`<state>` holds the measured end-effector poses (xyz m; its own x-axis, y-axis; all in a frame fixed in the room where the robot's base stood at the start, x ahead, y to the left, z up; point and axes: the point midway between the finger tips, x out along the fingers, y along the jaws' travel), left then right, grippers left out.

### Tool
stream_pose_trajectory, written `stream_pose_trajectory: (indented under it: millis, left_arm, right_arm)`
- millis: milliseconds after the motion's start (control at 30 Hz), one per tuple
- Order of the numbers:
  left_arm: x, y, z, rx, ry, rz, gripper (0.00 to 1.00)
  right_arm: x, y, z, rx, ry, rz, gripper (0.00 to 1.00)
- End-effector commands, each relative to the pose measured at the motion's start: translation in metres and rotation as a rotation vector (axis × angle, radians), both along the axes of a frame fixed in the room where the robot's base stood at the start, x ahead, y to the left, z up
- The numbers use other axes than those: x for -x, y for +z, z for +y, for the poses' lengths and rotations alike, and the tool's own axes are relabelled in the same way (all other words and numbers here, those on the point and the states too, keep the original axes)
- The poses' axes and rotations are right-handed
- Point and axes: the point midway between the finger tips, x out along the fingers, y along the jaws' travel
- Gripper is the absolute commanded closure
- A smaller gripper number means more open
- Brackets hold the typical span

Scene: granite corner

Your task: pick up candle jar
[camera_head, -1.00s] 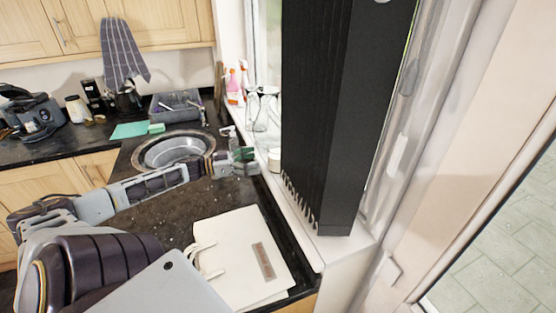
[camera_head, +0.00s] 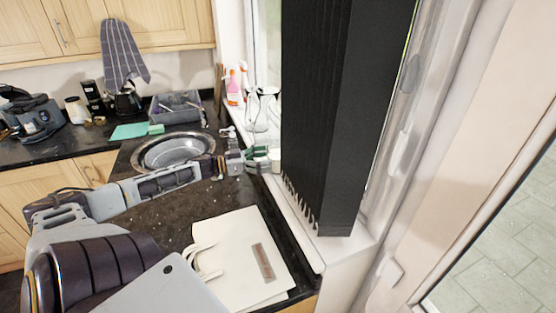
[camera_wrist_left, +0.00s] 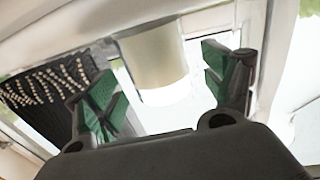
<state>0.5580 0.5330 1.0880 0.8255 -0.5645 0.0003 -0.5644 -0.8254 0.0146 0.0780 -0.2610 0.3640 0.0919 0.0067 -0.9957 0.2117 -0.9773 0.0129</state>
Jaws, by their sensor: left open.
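The candle jar (camera_wrist_left: 155,62) is a cream-white cylinder. In the left wrist view it stands between the two green-padded fingers of my left gripper (camera_wrist_left: 160,88), with a visible gap on each side. In the head view my left gripper (camera_head: 262,158) reaches the window sill beside the jar (camera_head: 275,154), which is small and partly hidden there. The left gripper is open. My right gripper is not in view.
A tall black blind (camera_head: 325,120) hangs just right of the jar. Wine glasses (camera_head: 263,108) and spray bottles (camera_head: 235,85) stand farther back on the sill. The sink (camera_head: 175,152) and a cream bag (camera_head: 240,255) are on the dark counter.

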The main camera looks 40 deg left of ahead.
Motion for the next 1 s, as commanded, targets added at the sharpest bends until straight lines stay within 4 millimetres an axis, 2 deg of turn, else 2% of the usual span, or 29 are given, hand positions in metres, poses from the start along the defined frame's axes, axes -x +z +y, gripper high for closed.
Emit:
stream_pose_trajectory:
  millis: [267, 1000]
  left_arm:
    - [-0.004, 0.0, -0.004, 0.001, -0.002, -0.001, 0.17]
    - [-0.034, 0.002, -0.027, 0.0, 0.0, -0.002, 0.17]
  right_arm:
    - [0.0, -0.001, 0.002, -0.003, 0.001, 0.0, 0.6]
    - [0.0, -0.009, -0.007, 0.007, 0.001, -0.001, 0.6]
